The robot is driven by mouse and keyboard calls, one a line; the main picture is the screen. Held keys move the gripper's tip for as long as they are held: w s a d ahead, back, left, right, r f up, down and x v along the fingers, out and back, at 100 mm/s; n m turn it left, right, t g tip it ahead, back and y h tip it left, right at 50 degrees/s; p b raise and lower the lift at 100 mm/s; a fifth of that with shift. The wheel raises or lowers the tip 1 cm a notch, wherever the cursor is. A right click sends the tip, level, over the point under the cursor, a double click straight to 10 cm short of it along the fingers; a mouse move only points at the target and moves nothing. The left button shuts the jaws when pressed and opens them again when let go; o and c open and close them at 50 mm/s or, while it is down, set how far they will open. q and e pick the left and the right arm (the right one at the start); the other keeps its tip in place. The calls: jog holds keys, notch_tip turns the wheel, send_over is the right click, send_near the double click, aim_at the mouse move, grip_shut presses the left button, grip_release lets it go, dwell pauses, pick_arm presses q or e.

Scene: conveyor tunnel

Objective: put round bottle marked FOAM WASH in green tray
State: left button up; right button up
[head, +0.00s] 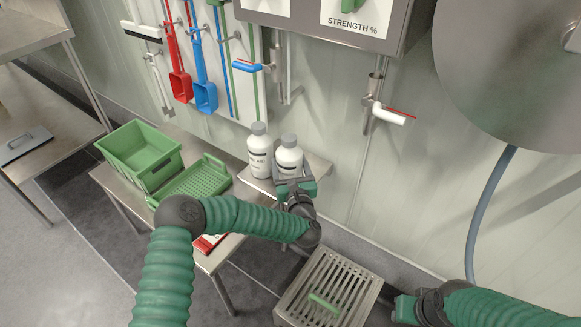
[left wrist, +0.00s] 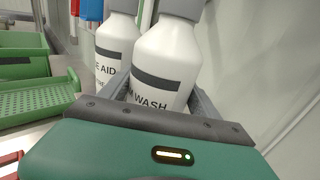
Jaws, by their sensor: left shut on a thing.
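The white round bottle (head: 288,155) with a grey cap and black band stands on a small steel wall shelf. In the left wrist view this bottle (left wrist: 168,58) reads "WASH", with the start of its label hidden. My left gripper (head: 294,184) is shut around its lower part. A second white bottle (head: 258,158), ending "E AID" in the left wrist view (left wrist: 113,48), stands close on its left. The shallow perforated green tray (head: 198,182) is empty on a steel table to the left. My right gripper (head: 405,308) is at the lower right, its jaws unclear.
A red and white item (head: 209,242) lies by the table's front edge. A slatted steel stand (head: 330,286) with a green item is below. A white-handled tap (head: 388,115) sticks out from the wall at right.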

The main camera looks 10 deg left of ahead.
aim_at(289, 149)
pick_arm(q)
grip_shut()
jog(key=shift+r, duration=0.15)
jog(key=shift+r+p, duration=1)
jog(key=shift+r, duration=0.4)
jog(key=shift+r+p, duration=0.95)
jog(key=shift+r, duration=0.5)
jog(key=shift+f, duration=0.1)
